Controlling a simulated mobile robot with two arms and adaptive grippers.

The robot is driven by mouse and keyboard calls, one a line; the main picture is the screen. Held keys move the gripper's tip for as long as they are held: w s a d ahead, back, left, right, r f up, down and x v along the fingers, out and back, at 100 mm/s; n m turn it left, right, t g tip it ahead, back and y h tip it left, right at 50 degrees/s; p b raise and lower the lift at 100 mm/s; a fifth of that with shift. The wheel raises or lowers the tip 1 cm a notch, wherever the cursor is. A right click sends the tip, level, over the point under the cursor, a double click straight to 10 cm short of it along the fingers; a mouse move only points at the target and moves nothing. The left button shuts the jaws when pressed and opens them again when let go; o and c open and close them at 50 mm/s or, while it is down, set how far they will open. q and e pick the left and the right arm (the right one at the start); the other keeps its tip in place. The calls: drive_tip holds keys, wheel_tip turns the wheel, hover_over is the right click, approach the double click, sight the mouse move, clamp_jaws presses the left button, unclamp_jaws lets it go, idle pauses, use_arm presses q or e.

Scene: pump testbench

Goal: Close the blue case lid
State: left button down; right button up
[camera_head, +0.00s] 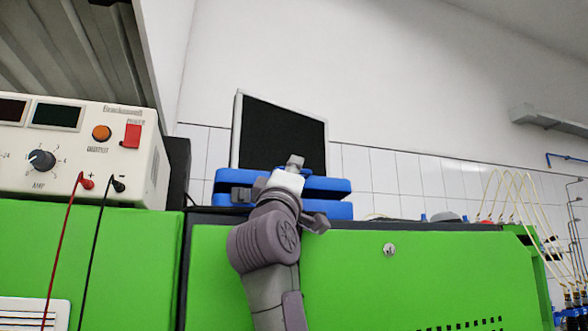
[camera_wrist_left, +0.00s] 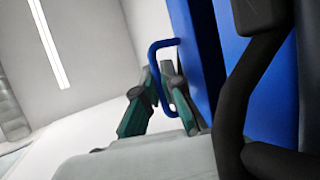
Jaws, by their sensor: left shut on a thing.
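The blue case (camera_head: 338,210) sits on top of the green cabinet in the head view. My right gripper is in neither view.
A black screen with a pale frame (camera_head: 283,130) stands behind the case. A power supply (camera_head: 80,145) with red and black leads is at the left. The green cabinet front (camera_head: 400,285) lies below. Thin yellowish tubes (camera_head: 515,195) rise at the right.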

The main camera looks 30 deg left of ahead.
use_arm(q)
drive_tip(key=c, duration=1.6)
unclamp_jaws()
drive_tip(key=shift+s+d, duration=0.1)
drive_tip(key=shift+s+f, duration=0.15)
drive_tip(key=shift+f, duration=0.1)
drive_tip(key=v, duration=1.1)
drive_tip(key=shift+s+d+f, duration=0.1)
drive_tip(key=shift+s, duration=0.05)
